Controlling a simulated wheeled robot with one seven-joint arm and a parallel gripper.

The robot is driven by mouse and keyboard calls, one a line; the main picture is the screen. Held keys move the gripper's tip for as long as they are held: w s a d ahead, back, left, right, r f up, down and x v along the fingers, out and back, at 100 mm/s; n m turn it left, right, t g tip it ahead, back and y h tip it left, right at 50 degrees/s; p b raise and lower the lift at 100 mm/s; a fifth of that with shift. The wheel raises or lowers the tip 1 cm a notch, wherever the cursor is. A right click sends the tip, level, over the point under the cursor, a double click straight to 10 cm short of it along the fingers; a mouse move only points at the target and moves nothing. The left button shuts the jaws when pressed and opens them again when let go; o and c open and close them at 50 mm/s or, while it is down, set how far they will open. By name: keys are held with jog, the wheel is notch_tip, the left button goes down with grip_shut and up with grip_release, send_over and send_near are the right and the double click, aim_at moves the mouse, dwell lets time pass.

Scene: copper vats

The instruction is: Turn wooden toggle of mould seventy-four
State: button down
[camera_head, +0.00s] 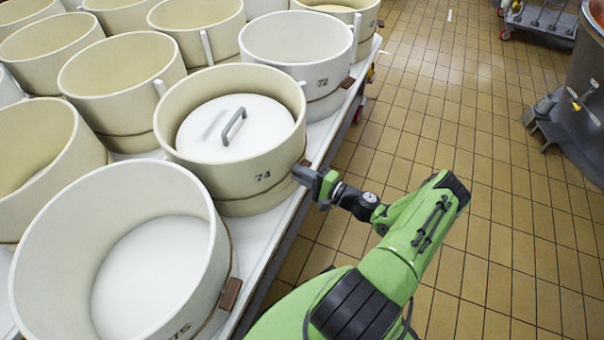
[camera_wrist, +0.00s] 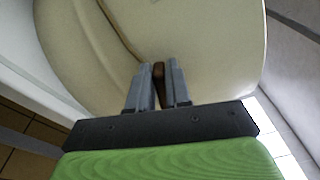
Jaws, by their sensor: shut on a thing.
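Mould seventy-four (camera_head: 240,178) is a cream round mould marked "74", with a white lid (camera_head: 240,130) with a grey handle inside it. It stands on a white table near the edge. My gripper (camera_head: 304,174) reaches its right side from the right. In the wrist view my gripper (camera_wrist: 158,88) is shut on the brown wooden toggle (camera_wrist: 158,72), which shows between the two grey fingers against the mould wall (camera_wrist: 200,50). A cord runs along the wall to the toggle. In the head view the toggle is mostly hidden by the gripper.
Mould 75 (camera_head: 60,245), open and empty, stands nearest in front, with its own toggle (camera_head: 229,293). Mould 72 (camera_head: 322,85) stands behind, with a toggle (camera_head: 347,82). Several more moulds fill the white table (camera_head: 275,217). Tiled floor (camera_head: 470,120) lies free to the right.

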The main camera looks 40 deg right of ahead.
jog(key=shift+a+f+n+b, duration=0.1)
jog(key=shift+f+n+b, duration=0.15)
jog(key=shift+n, duration=0.5)
jog(key=shift+f+n+b, duration=0.1)
jog(key=shift+f+n, duration=0.1)
jog(key=shift+n, duration=0.55)
jog(key=c, duration=1.1)
grip_release()
jog(key=shift+c, duration=0.2)
jog(key=p+v, duration=0.1)
jog(key=v, duration=1.5)
jog(key=shift+p, duration=0.35)
jog(key=shift+w, duration=0.1)
